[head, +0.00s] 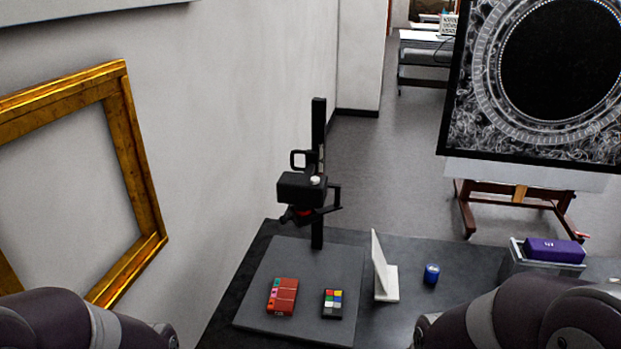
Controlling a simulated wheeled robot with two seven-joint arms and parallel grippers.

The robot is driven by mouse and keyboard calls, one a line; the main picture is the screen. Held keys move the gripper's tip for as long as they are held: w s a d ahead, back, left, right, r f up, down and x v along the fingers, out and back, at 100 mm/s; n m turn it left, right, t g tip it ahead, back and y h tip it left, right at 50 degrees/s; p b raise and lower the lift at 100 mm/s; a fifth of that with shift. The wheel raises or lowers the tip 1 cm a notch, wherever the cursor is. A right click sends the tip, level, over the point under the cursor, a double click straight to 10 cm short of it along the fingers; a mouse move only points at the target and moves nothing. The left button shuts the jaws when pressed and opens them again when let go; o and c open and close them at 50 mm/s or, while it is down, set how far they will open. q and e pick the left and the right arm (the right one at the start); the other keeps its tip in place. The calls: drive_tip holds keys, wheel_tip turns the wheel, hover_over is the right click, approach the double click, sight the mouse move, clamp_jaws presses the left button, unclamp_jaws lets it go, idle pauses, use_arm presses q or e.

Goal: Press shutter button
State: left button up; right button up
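A black camera (299,187) is mounted on a dark upright column (318,150) above a grey copy-stand board (258,290). A small pale round button (315,180) sits on the camera's top right; it looks like the shutter button. A red box (282,296) and a colour-patch card (333,303) lie on the board below the camera. Parts of my arms show at the bottom left and bottom right corners. Neither gripper is in the picture, and nothing of mine touches the camera.
The dark table (460,262) also holds a white angled stand (383,270), a blue jar (431,274) and a grey bin with a purple box (554,250). A gilt frame (150,195) is at the left wall. A framed dark picture (470,110) stands on an easel behind.

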idle(0.4)
clamp_jaws()
idle(1.5)
